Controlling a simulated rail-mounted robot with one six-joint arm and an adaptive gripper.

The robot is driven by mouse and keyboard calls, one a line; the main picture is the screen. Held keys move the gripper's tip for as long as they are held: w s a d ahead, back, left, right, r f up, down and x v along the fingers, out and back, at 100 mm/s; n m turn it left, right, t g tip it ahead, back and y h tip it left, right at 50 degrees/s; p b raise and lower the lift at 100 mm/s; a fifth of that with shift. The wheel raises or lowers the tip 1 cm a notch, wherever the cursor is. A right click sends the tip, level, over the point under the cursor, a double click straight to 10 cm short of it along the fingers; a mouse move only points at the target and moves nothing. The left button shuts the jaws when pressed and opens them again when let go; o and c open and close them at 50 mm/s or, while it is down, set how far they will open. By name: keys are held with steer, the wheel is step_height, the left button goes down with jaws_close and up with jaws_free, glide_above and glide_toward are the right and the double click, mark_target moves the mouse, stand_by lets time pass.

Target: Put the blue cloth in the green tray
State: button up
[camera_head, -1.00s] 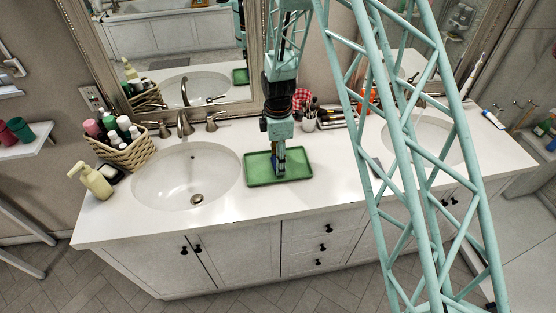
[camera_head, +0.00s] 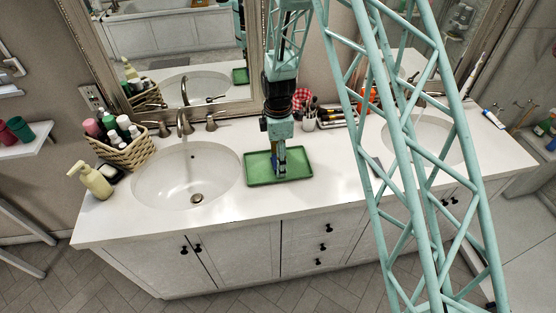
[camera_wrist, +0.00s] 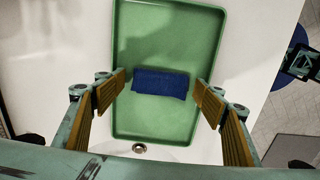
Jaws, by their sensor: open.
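The green tray (camera_head: 262,172) sits on the white counter between the two sinks. It fills the middle of the wrist view (camera_wrist: 165,35). The blue cloth (camera_wrist: 160,83) lies inside the tray, near its middle in the wrist view, as a small folded rectangle. In the head view the cloth is mostly hidden behind my gripper (camera_head: 280,172). My gripper points down over the tray. In the wrist view its two fingers (camera_wrist: 160,95) are spread wide, one on each side of the cloth, apart from it and empty.
A sink (camera_head: 187,178) lies left of the tray, with a wicker basket (camera_head: 125,150) of bottles and a soap dispenser (camera_head: 94,180) beyond it. A brush cup (camera_head: 309,122) stands behind the tray. Clear counter lies in front of the tray.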

step_height(320, 180, up, 12)
stand_by(1.0)
steer(key=shift+r, duration=0.1)
stand_by(0.7)
